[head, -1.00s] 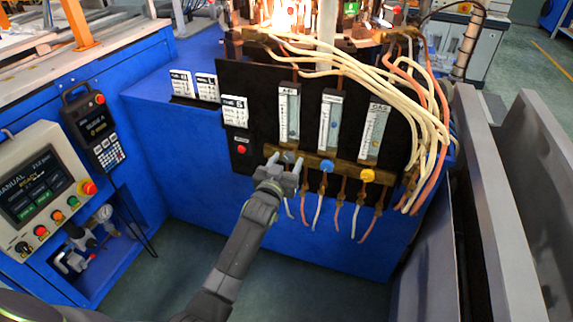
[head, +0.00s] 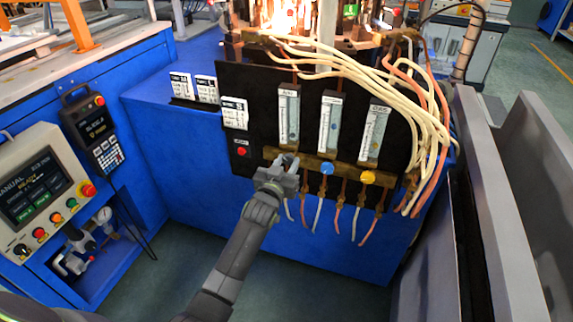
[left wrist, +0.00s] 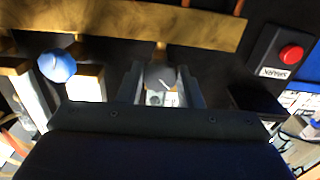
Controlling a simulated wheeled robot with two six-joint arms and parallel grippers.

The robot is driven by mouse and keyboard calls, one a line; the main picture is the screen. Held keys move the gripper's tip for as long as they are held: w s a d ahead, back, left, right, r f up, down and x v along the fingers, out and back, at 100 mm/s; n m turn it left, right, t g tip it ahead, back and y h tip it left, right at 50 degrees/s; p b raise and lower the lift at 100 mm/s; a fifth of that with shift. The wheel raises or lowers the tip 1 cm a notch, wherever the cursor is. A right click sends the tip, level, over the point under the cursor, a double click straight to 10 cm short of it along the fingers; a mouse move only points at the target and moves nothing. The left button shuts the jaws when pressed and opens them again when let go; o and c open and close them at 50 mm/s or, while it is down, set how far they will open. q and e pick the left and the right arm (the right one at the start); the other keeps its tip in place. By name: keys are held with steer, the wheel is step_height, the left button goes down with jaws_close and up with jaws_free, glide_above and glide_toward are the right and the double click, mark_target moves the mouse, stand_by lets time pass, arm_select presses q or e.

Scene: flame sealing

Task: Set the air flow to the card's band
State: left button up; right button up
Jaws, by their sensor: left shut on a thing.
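Three flow tubes stand on the black panel: the leftmost air tube (head: 288,115), a middle tube (head: 329,122) and a right tube (head: 374,133). A bluish float shows low in the leftmost tube. My left gripper (head: 281,164) is at the left end of the brass manifold, below the leftmost tube. In the left wrist view its fingers (left wrist: 161,88) are shut on the grey air knob (left wrist: 160,76), which has a white mark. White cards (head: 235,112) are at the panel's left edge; their print is too small to read. My right gripper is not in view.
The blue knob (head: 327,168) and yellow knob (head: 367,177) sit to the right on the manifold (head: 345,171). A red button (head: 241,152) is to the left. Hoses (head: 425,120) hang at the right. The floor in front is free.

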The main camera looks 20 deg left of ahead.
arm_select(q)
steer(key=shift+f+n, duration=0.1)
steer(key=shift+n, duration=0.2)
steer(key=shift+n+b, duration=0.6)
steer(key=shift+n, duration=0.4)
steer(key=shift+n+b, duration=0.4)
steer(key=shift+n, duration=1.3)
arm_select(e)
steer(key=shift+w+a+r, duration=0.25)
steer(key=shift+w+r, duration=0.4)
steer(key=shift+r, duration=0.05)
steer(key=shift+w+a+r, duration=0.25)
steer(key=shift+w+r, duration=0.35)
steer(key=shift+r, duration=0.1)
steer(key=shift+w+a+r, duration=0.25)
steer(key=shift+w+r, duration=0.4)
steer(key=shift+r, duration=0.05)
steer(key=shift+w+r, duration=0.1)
arm_select(q)
steer(key=o, duration=1)
steer(key=shift+c, duration=0.2)
steer(key=shift+s, duration=0.1)
